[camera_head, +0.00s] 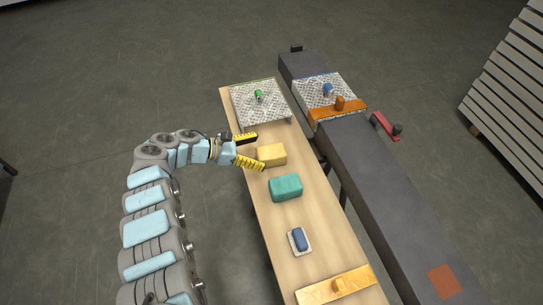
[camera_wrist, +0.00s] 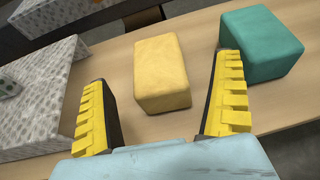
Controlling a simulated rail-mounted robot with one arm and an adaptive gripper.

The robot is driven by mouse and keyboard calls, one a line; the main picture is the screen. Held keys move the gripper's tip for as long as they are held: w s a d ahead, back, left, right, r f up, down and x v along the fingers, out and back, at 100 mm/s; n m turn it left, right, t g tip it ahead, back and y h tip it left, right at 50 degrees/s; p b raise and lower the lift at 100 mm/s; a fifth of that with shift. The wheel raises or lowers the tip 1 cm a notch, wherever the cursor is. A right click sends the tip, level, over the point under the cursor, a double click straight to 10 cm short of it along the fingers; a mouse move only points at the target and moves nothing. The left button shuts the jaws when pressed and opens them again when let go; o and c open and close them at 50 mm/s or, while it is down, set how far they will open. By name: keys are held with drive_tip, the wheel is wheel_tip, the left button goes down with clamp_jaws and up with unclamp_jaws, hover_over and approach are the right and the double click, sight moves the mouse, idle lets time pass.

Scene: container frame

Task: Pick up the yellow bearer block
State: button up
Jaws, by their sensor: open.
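The yellow bearer block (camera_head: 272,155) sits on the wooden table, just above the teal block in the head view. In the wrist view the yellow block (camera_wrist: 161,73) lies ahead of my gripper, between the lines of its two fingers. My gripper (camera_head: 249,150) comes in from the table's left edge with its yellow ridged fingers spread apart. In the wrist view my gripper (camera_wrist: 165,105) is open and empty, and neither finger visibly touches the block.
A teal block (camera_head: 286,187) stands close by; in the wrist view the right finger overlaps its edge. A speckled slab (camera_head: 262,103) with a green item lies at the table's far end. A blue item (camera_head: 299,239) and an orange handled plate (camera_head: 336,285) lie nearer. A dark conveyor (camera_head: 380,180) runs alongside.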

sight(268, 152)
drive_tip(key=b+x, duration=0.1)
drive_tip(key=x, duration=0.1)
drive_tip(key=b+x, duration=0.1)
drive_tip(key=x, duration=0.1)
drive_tip(key=shift+w+d+f, duration=0.2)
drive_tip(key=shift+d+f, duration=0.05)
drive_tip(key=shift+f, duration=0.15)
drive_tip(key=shift+w+d, duration=0.1)
drive_tip(key=shift+d, duration=0.25)
drive_tip(key=shift+a, duration=0.1)
drive_tip(key=c, duration=1.1)
